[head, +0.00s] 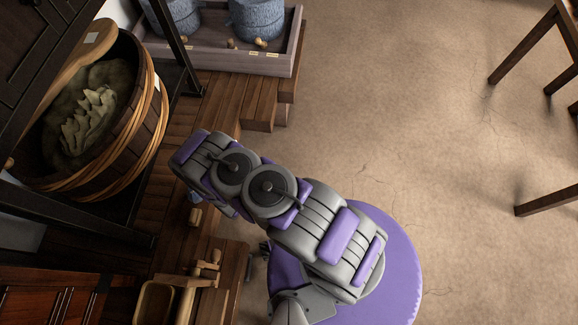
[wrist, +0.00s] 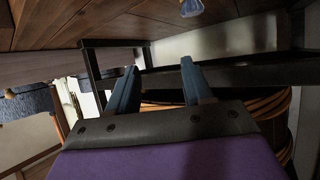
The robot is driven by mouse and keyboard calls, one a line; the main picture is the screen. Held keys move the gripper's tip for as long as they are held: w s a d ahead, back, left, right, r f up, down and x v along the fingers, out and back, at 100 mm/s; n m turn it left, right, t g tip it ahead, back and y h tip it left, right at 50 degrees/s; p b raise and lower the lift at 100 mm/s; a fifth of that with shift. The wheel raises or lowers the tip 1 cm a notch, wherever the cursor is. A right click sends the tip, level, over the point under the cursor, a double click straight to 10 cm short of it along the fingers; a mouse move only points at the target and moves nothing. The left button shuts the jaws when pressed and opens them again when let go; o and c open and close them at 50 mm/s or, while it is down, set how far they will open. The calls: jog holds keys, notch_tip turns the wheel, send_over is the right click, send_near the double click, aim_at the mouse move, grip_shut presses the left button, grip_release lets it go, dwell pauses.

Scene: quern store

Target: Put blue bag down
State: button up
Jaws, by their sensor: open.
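A small blue bag (wrist: 192,8) shows at the top edge of the wrist view, against brown wooden planks and partly cut off. My gripper (wrist: 160,84) shows there with two blue-grey fingers apart and nothing between them. The bag is beyond the fingertips and apart from them. In the head view my grey and purple arm reaches left over the wooden planks, and it hides most of the gripper. A bit of blue shows beside the arm's end; I cannot tell whether it is bag or finger.
A wooden tub (head: 128,145) with leafy stuff stands in a dark frame at left. A tray (head: 274,64) at the top holds large blue-grey round things. A wooden rack (head: 190,283) stands at lower left, a wooden table (head: 527,46) at right. The middle floor (head: 400,130) is clear.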

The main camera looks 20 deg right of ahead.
jog(key=w+d+r+m+g+h, duration=0.1)
jog(key=w+d+r+h, duration=0.1)
jog(key=w+r, duration=0.5)
jog(key=d+r+m+g+h, duration=0.1)
jog(key=d+r+g, duration=0.1)
jog(key=d+r, duration=0.5)
jog(key=d+r+m+g+h, duration=0.1)
jog(key=d+r, duration=0.1)
jog(key=r, duration=0.8)
jog(key=s+d+r+m+g+h, duration=0.1)
jog(key=s+d+r+g, duration=0.1)
jog(key=s+d+r, duration=0.4)
jog(key=s+d+r+g+h, duration=0.1)
jog(key=s+d+r, duration=0.2)
jog(key=d+r, duration=0.3)
jog(key=s+d+r+m+g, duration=0.1)
jog(key=s+d+r, duration=0.2)
jog(key=s, duration=0.6)
jog(key=s+d+r+g, duration=0.2)
jog(key=s+d+r, duration=0.1)
jog(key=s+r, duration=0.4)
jog(key=s+d+r+m+g, duration=0.1)
jog(key=s+r, duration=0.4)
jog(key=s, duration=0.8)
jog(key=shift+d+m+g+h, duration=0.35)
jog(key=shift+d+g, duration=0.35)
jog(key=shift+d, duration=0.45)
jog(key=shift+w, duration=0.1)
jog(key=shift+c, duration=0.2)
